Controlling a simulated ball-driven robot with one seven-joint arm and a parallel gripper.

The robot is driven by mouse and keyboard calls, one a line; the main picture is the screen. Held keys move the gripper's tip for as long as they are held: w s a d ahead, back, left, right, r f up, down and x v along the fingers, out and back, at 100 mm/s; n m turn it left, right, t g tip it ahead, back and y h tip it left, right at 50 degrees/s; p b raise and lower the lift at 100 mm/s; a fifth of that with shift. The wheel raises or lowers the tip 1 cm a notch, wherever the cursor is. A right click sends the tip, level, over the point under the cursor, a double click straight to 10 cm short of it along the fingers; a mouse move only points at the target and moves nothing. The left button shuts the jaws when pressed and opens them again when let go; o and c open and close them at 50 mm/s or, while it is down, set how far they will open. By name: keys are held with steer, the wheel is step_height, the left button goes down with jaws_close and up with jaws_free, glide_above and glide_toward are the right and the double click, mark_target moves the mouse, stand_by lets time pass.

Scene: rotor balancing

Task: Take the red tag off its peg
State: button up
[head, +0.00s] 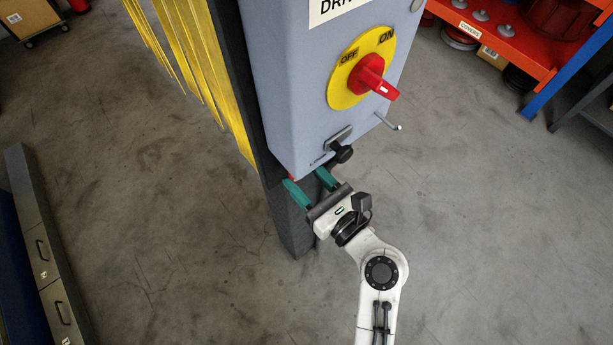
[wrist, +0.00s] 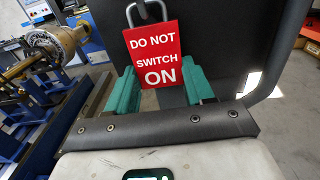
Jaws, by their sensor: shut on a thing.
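The red tag (wrist: 152,52) with white words DO NOT SWITCH ON is upright in the wrist view, between the green fingers of my gripper (wrist: 158,80). My gripper is shut on it. A grey metal loop (wrist: 134,14) shows at the tag's top edge. In the head view my gripper (head: 307,178) is at the lower edge of the grey switch box (head: 292,95), and only a sliver of the tag (head: 293,177) shows. A thin bare peg (head: 389,122) sticks out of the box. I cannot tell whether the loop hangs on anything.
The box carries a red rotary switch (head: 369,77) on a yellow plate and a black knob (head: 343,154), close above my gripper. A dark post (head: 291,225) stands behind. Yellow strips (head: 190,60) hang at left. The floor (head: 480,220) at right is clear.

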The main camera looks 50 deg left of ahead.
steer(key=shift+r+p, duration=0.7)
steer(key=shift+p, duration=0.1)
steer(key=shift+r, duration=0.1)
steer(key=shift+c, duration=0.3)
steer(key=shift+d, duration=0.15)
steer(key=shift+c, duration=0.4)
steer(key=shift+d+r+p, duration=0.1)
steer(key=shift+d+p, duration=0.35)
steer(key=shift+d, duration=0.75)
steer(key=shift+s+d+f+p, duration=0.15)
steer(key=shift+d+p, duration=0.15)
steer(key=shift+d, duration=0.8)
steer(key=shift+s+d+f+p, duration=0.15)
steer(key=shift+d+p, duration=0.1)
steer(key=shift+d, duration=0.8)
